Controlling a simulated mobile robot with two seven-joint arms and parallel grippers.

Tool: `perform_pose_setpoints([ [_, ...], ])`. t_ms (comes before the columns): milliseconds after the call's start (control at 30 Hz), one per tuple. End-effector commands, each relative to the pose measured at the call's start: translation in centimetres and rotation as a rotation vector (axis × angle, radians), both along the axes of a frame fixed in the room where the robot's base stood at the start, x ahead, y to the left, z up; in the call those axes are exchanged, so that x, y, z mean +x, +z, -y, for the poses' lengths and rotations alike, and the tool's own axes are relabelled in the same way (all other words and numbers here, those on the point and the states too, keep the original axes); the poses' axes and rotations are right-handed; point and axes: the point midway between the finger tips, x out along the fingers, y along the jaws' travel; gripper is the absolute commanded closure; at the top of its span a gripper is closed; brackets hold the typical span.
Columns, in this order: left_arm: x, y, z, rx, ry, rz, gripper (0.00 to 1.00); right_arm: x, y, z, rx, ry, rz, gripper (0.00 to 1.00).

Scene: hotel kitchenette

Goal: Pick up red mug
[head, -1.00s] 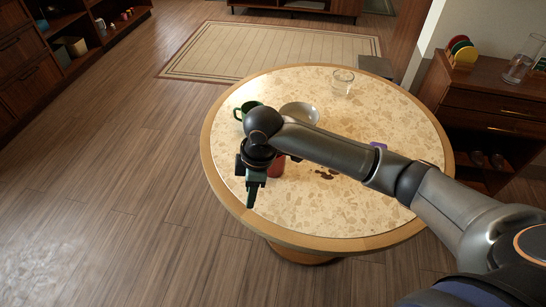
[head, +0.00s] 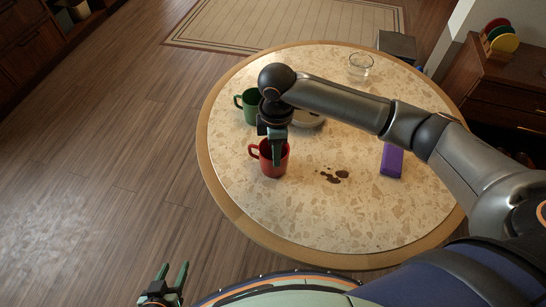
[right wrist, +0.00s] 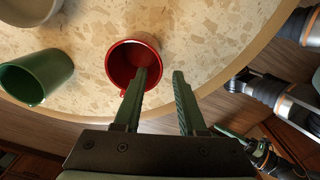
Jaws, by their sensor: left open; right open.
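The red mug (head: 273,162) stands upright on the round speckled table (head: 250,210), near its left edge, with its handle to the left. My right gripper (head: 276,156) points down at the mug, its fingertips overlapping it in the head view. In the right wrist view the gripper (right wrist: 162,72) is open and empty. One finger overlaps the mug's rim (right wrist: 120,47); the other is beside the mug. I cannot tell whether a fingertip is inside or above it. My left gripper (head: 173,268) is open and empty, low at the bottom left, off the table.
A green mug (head: 249,105) stands behind the red one, beside a grey bowl (head: 308,122) partly hidden by my arm. The table front is clear.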

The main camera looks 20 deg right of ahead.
Motion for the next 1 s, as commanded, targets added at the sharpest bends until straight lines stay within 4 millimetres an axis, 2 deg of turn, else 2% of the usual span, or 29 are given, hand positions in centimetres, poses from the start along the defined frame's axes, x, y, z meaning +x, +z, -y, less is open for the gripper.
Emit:
perform_pose_setpoints([
  [100,-0.1,-0.2,0.0,0.0,0.0,-0.001,0.5,0.0,-1.7,0.0,-0.001,0.0,-0.001,0.6],
  [267,-0.1,-0.2,0.0,0.0,0.0,-0.002,0.5,0.0,-2.7,-0.1,0.0,0.001,-0.001,0.6],
  [600,-0.1,-0.4,0.0,0.001,0.001,-0.002,0.5,0.0,-7.2,-0.6,0.0,-0.001,0.001,0.6],
  [867,-0.1,-0.4,0.0,0.0,0.0,-0.002,0.5,0.0,-7.5,-0.6,0.0,0.001,0.002,0.6],
  [1000,-0.1,-0.4,0.0,0.001,-0.001,-0.002,0.5,0.0,-7.5,-0.6,0.0,0.001,0.002,0.72],
])
